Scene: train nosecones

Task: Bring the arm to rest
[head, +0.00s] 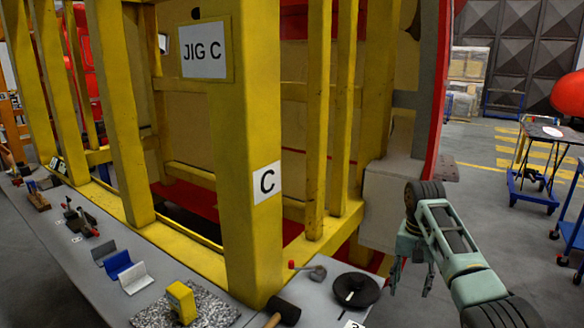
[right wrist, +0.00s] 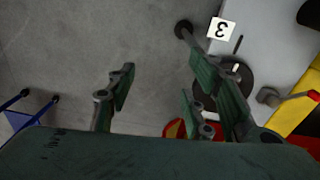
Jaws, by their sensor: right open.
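My right gripper (head: 412,278) hangs at the right of the head view, with its fingers pointing down over the floor beside the bench's right end. It also shows in the right wrist view (right wrist: 160,90), where its fingers are spread apart with only grey floor between them. It is open and empty. My left gripper is in neither view.
The grey bench (head: 105,308) runs along the yellow jig frame (head: 248,160). A black round disc (head: 366,297), a black mallet (head: 285,309) and a yellow block (head: 181,299) lie on it. A blue cart (head: 533,194) stands at right, across clear floor.

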